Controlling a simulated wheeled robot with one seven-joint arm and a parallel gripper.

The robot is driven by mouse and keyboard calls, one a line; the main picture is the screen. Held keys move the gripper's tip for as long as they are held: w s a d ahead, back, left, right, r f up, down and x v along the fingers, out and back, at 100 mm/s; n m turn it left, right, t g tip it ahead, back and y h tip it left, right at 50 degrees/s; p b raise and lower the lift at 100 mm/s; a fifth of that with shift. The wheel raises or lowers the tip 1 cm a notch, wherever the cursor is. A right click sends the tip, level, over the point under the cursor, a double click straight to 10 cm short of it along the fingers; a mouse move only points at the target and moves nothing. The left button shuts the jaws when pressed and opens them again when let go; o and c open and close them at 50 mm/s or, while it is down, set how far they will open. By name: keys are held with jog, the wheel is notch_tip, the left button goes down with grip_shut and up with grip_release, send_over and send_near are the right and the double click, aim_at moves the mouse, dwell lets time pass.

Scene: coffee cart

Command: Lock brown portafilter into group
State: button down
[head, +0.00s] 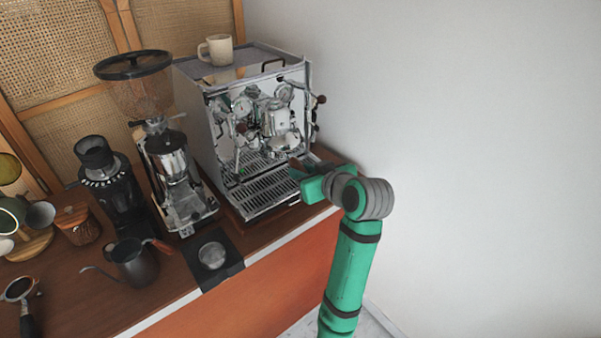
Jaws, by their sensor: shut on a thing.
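The chrome espresso machine (205,125) stands at the back right of the counter. Its group (282,141) is on the front, above the drip tray (266,187). My green arm reaches in from the lower right. My gripper (300,172) is at the right front of the machine, below and a little right of the group. It is shut on a small brown piece (295,163), which looks like the handle of the brown portafilter. The portafilter's basket and the fingertips are too small and too hidden to make out. I cannot tell whether the basket touches the group.
A grinder (172,165) stands left of the machine. A tamping mat (214,262), a dark kettle (135,263) and a black-handled portafilter (20,290) lie towards the front left. A cup (217,49) sits on top of the machine. The white wall is close on the right.

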jog(key=shift+w+d+n+g+y, duration=0.3)
jog(key=shift+w+d+n+y, duration=0.1)
jog(key=shift+d+n+y, duration=0.25)
dwell(0.4)
jog(key=shift+w+d+r+n+g+y, duration=0.1)
jog(key=shift+w+d+n+g+y, duration=0.35)
jog(key=shift+d+n+y, duration=0.2)
jog(key=c, duration=1.4)
grip_release()
